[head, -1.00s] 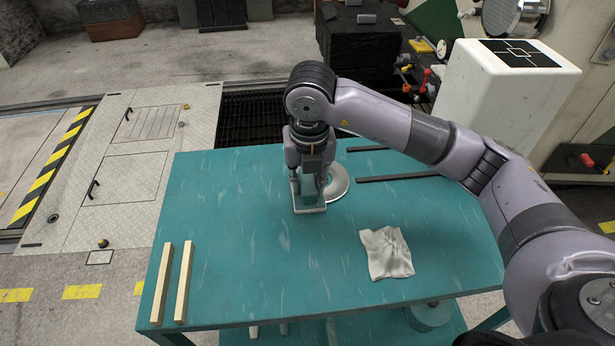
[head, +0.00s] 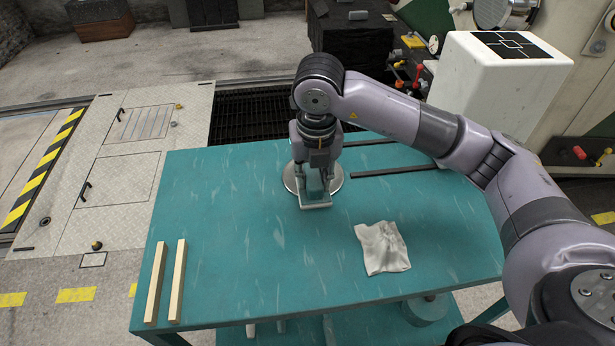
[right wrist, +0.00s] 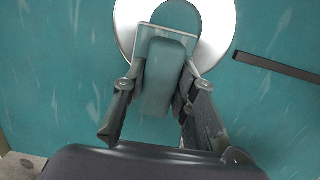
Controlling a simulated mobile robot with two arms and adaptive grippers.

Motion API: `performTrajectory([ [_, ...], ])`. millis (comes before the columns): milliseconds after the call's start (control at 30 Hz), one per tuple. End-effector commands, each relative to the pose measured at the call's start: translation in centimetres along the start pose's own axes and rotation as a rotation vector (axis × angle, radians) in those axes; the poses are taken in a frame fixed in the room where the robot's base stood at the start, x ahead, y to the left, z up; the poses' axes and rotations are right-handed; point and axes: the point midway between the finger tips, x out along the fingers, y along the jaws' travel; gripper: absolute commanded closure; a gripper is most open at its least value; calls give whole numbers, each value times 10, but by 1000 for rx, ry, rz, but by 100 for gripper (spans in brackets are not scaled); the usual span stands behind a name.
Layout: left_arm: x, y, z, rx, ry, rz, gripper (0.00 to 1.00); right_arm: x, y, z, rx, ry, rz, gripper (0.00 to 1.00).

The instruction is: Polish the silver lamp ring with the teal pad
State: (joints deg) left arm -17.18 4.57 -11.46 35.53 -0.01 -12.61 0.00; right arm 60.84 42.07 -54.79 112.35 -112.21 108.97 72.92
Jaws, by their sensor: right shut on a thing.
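The silver lamp ring (head: 337,181) lies flat on the teal table, partly hidden behind my right gripper (head: 317,190) in the head view. The right wrist view shows its pale band (right wrist: 222,28) around a teal centre. My right gripper (right wrist: 157,88) is shut on the teal pad (right wrist: 165,78), a teal block with a pale grey plate at its base. The plate (head: 316,206) overlaps the near side of the ring. Whether it touches the ring's surface, I cannot tell. My left gripper is out of view.
A crumpled white cloth (head: 382,248) lies on the table (head: 250,240) at the right. Two wooden strips (head: 178,280) lie near the left edge, and dark bars (head: 393,171) lie at the back right. A white box (head: 495,85) stands beyond. The table's front middle is clear.

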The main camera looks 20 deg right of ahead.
Motion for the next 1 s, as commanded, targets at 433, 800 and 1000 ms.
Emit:
performTrajectory([
  [433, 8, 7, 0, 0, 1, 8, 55, 2, -22, 0, 1, 1, -2, 100],
  [800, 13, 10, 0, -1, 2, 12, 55, 0, -37, 0, 1, 1, -1, 100],
  [1000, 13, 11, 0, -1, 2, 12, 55, -1, -38, 0, 0, 0, 0, 100],
])
